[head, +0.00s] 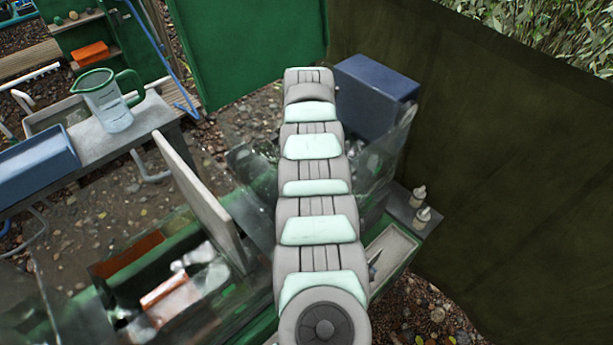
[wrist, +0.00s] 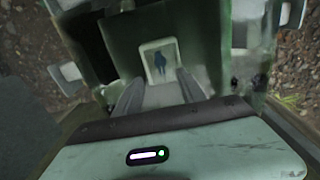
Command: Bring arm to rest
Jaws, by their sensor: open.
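My segmented grey and mint arm (head: 318,215) stretches across the middle of the head view, from the bottom edge up toward the green panel. My gripper is not visible in the head view. In the wrist view, my gripper (wrist: 160,82) is open, with grey fingers reaching away from the mint housing. I see nothing held between the fingers. Beyond them is a small pale square plate (wrist: 160,60) with a dark mark, set among green structure. I cannot tell how far it is from the fingertips.
A dark olive wall (head: 490,160) stands close on the right. A blue box (head: 374,95) sits beside the arm's far end. A green frame holds clear panels and a pale upright board (head: 200,200). At left, a bench bears a measuring jug (head: 105,100) and a blue bin (head: 35,165).

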